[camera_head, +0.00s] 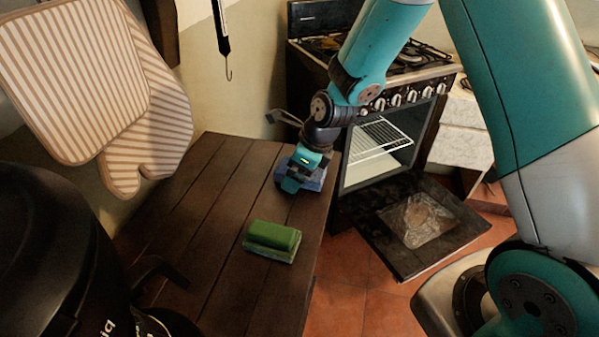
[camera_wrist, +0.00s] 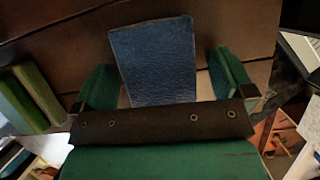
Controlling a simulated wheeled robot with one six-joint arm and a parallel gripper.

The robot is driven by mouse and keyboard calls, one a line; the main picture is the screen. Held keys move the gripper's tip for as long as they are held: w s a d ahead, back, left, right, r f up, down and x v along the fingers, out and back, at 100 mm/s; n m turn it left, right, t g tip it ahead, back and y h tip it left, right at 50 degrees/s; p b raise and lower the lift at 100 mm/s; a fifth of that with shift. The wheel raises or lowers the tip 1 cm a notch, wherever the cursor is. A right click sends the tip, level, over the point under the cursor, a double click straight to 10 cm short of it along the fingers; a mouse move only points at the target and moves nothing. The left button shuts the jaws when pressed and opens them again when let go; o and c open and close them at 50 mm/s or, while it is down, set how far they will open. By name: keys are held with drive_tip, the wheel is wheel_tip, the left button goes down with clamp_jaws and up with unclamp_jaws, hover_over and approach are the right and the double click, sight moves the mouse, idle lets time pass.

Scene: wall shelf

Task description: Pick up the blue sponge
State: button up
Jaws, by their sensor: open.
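The blue sponge (camera_head: 315,180) lies on the brown wooden table (camera_head: 200,215) near its right edge, partly hidden behind my gripper. In the wrist view the blue sponge (camera_wrist: 153,62) lies between the two green fingers of my gripper (camera_wrist: 165,80), with a gap on each side. My gripper (camera_head: 291,184) is open and low over the sponge in the head view. Whether a finger touches the sponge cannot be told.
A green sponge (camera_head: 271,242) lies on the table nearer the camera. An oven (camera_head: 375,150) with its door (camera_head: 400,245) down stands right of the table. A striped oven mitt (camera_head: 150,130) hangs at left. A dark pot-like object (camera_head: 60,260) fills the lower left.

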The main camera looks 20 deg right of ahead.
drive_tip(key=shift+f, duration=0.1)
drive_tip(key=c, duration=1)
drive_tip(key=shift+o, duration=0.2)
wheel_tip(320, 180, up, 20)
drive_tip(key=shift+r+p, duration=0.1)
drive_tip(key=shift+p, duration=0.2)
